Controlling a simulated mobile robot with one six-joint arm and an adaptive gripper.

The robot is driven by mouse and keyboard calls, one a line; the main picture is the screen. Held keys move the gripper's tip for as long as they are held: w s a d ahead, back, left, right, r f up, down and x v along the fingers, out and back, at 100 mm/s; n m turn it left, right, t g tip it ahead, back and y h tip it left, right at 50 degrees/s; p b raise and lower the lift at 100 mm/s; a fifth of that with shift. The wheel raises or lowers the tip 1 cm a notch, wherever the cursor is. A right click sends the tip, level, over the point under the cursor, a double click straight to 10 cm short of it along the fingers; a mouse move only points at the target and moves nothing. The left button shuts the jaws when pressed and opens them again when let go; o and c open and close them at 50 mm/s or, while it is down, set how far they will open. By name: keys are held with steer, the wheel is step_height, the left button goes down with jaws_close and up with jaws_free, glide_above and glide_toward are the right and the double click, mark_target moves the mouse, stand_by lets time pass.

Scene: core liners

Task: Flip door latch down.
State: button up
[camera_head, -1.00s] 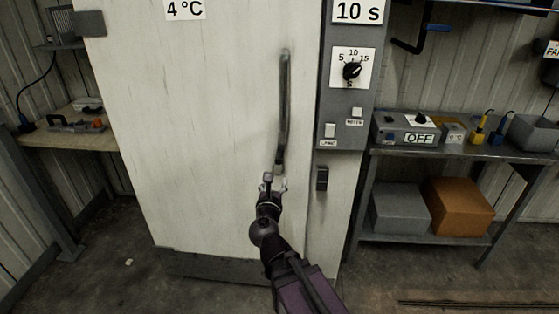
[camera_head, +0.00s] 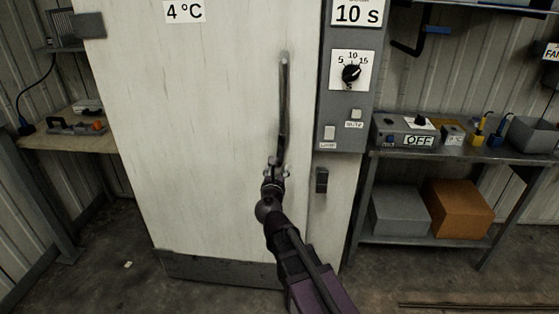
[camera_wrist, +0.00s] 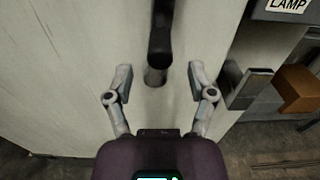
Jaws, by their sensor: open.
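A tall white door (camera_head: 200,150) carries a long dark vertical handle (camera_head: 284,105). A small dark latch (camera_head: 321,180) sits on the frame to the right of the door; in the wrist view a metal and dark latch part (camera_wrist: 248,88) shows right of my gripper. My gripper (camera_head: 277,167) is at the lower end of the handle, open. In the wrist view its two fingers (camera_wrist: 160,82) stand apart, either side of the handle's lower mount (camera_wrist: 155,76), with no clear contact. The handle's lower end is partly hidden by my gripper in the head view.
A grey control panel (camera_head: 347,105) with a dial and switches is right of the door. A metal bench (camera_head: 470,152) with boxes stands further right. A wooden shelf (camera_head: 60,139) is at the left.

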mark_target(279, 157)
steer(key=shift+w+d, duration=0.1)
steer(key=shift+w, duration=2.8)
jaws_close()
